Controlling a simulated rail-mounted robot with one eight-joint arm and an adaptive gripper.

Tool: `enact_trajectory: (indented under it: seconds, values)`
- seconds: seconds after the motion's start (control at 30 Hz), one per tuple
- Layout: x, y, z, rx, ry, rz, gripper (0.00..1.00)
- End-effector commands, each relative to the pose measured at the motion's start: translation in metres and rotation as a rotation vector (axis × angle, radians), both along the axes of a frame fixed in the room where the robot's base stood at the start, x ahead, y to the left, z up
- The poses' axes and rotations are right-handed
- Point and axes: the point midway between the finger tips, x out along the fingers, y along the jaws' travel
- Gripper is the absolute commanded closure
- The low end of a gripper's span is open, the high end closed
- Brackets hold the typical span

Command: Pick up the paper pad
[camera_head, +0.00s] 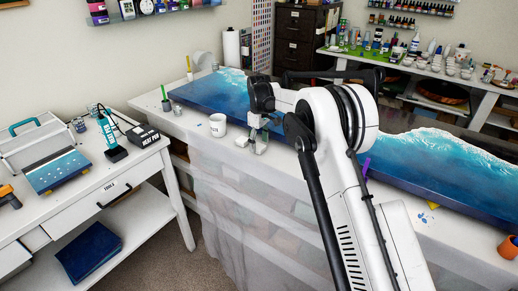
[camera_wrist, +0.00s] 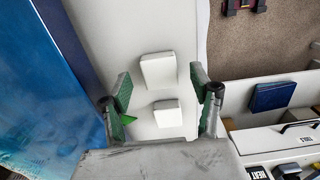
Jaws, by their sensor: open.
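Two small white blocks lie on the white bench top in the wrist view: a larger squarish block (camera_wrist: 158,70) and a smaller block (camera_wrist: 168,113) below it. Either looks like a paper pad; I cannot tell which is the pad. My gripper (camera_wrist: 160,84) is open, with its green-padded fingers on either side of the blocks and nothing held. The fingers look to be above the bench; the exact height is unclear. In the head view my gripper (camera_head: 257,141) is over the bench's front edge, with a small white block (camera_head: 242,142) just left of it.
A plastic sheet (camera_head: 235,200) hangs down the bench front. A side table (camera_head: 110,180) with tools stands left.

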Motion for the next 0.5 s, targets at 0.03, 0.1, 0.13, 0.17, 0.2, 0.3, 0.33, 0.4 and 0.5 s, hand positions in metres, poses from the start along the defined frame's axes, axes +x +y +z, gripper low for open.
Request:
enact_trajectory:
  seconds: [0.03, 0.1, 0.13, 0.17, 0.2, 0.3, 0.33, 0.4, 0.5]
  values:
    - [0.0, 0.0, -0.007, 0.0, 0.0, 0.0, 0.41]
    - [0.0, 0.0, -0.015, 0.0, 0.0, 0.0, 0.41]
    - [0.0, 0.0, -0.017, 0.0, 0.0, 0.0, 0.41]
    - [0.0, 0.0, -0.018, 0.0, 0.0, 0.0, 0.41]
    - [0.0, 0.0, -0.019, 0.0, 0.0, 0.0, 0.41]
    - [0.0, 0.0, -0.018, 0.0, 0.0, 0.0, 0.41]
    - [0.0, 0.0, -0.018, 0.0, 0.0, 0.0, 0.41]
    - [0.0, 0.0, -0.018, 0.0, 0.0, 0.0, 0.47]
    - [0.0, 0.0, -0.018, 0.0, 0.0, 0.0, 0.6]
